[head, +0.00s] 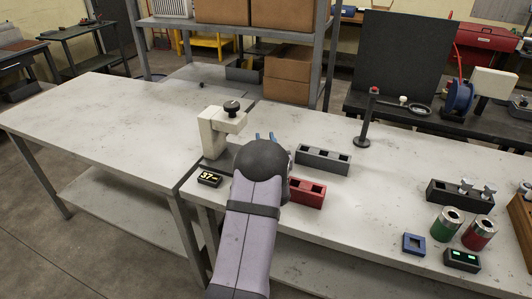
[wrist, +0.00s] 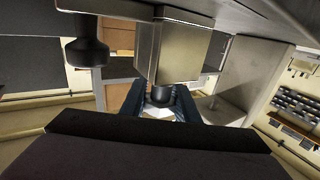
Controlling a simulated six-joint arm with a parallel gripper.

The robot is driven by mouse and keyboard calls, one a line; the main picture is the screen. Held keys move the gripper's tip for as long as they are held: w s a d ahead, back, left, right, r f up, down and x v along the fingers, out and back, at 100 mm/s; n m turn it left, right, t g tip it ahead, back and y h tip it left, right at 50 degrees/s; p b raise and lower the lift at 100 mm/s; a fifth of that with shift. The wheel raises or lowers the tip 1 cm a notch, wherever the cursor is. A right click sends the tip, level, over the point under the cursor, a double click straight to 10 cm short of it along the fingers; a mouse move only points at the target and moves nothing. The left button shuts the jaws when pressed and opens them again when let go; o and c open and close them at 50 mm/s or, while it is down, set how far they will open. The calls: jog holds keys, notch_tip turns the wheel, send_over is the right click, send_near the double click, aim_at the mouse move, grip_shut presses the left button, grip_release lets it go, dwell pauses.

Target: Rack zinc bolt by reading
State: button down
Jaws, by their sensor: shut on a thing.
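The zinc bolt (wrist: 155,112) shows as a small pale shape between the dark blue fingers of my gripper (wrist: 161,104) in the wrist view, partly hidden. A black round spindle end under a steel block (wrist: 172,50) is right at it; I cannot tell whether they touch. In the head view my arm hides most of the gripper; only blue finger parts show, beside the cream C-shaped tester (head: 212,135) with a black knob. The small display (head: 209,179) by the tester shows yellow digits, seemingly 37. A grey rack (head: 322,160) and a red rack (head: 306,192) have open slots.
A black rack (head: 458,197) at right holds silver bolts. Green (head: 446,225) and red (head: 479,234) cans, a blue square block (head: 413,244) and a green-lit box (head: 461,260) stand near it. A dark post (head: 366,120) stands behind. The left bench is clear.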

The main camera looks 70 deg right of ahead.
jog(key=shift+r, duration=0.3)
notch_tip(320, 180, up, 8)
jog(key=p, duration=0.5)
dwell(1.5)
jog(key=shift+r, duration=0.1)
dwell(1.3)
jog(key=s+d+r+m+g+h, duration=0.1)
jog(key=s+d+m+g+h, duration=0.1)
jog(key=s+d+m+g, duration=0.4)
jog(key=s+d+g, duration=0.3)
jog(key=s+d, duration=0.1)
jog(key=s, duration=0.2)
jog(key=shift+d+r+p, duration=0.2)
jog(key=shift+d+p, duration=0.1)
jog(key=shift+p, duration=0.05)
jog(key=shift+b, duration=0.45)
jog(key=shift+f+b, duration=2.55)
jog(key=shift+f, duration=0.3)
